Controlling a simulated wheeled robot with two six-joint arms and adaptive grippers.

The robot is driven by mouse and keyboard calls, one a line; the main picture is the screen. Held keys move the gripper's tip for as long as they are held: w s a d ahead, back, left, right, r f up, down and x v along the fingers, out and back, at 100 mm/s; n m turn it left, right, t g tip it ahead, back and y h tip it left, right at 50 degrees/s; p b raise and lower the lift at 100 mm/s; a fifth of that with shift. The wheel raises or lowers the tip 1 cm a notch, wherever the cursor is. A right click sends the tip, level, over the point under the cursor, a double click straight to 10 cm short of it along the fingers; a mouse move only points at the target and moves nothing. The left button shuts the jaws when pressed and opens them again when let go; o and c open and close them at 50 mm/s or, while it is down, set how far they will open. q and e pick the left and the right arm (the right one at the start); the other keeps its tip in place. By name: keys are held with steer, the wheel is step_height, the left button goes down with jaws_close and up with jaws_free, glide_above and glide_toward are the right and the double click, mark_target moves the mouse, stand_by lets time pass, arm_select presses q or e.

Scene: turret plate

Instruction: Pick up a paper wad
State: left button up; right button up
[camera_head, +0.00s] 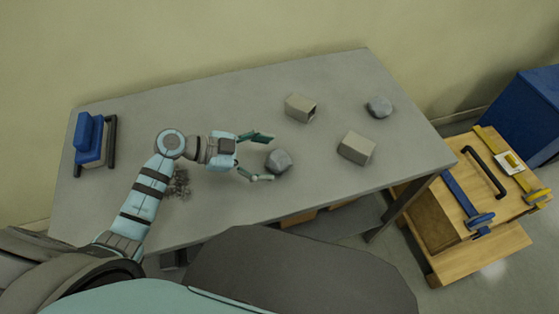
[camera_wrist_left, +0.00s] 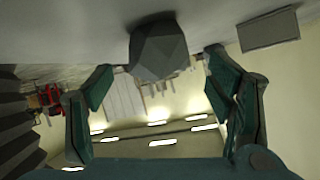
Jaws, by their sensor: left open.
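A grey, faceted paper wad (camera_head: 279,161) lies on the grey table (camera_head: 225,95), right at the mouth of my left gripper (camera_head: 264,157). The gripper is open, with one green finger on the far side and one on the near side. In the left wrist view the wad (camera_wrist_left: 158,47) shows between and just beyond the two open fingertips (camera_wrist_left: 160,63). I cannot tell whether either finger touches it. A second grey wad (camera_head: 379,107) lies farther right on the table. My right gripper is not in view.
Two grey box-like blocks (camera_head: 300,107) (camera_head: 356,147) lie right of the near wad. A pile of dark scraps (camera_head: 179,184) is beside my left arm. A blue tool with a dark handle (camera_head: 90,140) sits at the left. A wooden bench (camera_head: 480,265) with clamps stands right of the table.

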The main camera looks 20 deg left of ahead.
mark_target(270, 159)
arm_select(q)
steer(key=x, duration=0.3)
steer(key=shift+d+f+b, duration=0.15)
steer(key=shift+d+b, duration=0.1)
steer(key=shift+b, duration=0.05)
steer(key=shift+d, duration=0.35)
steer(key=c, duration=0.9)
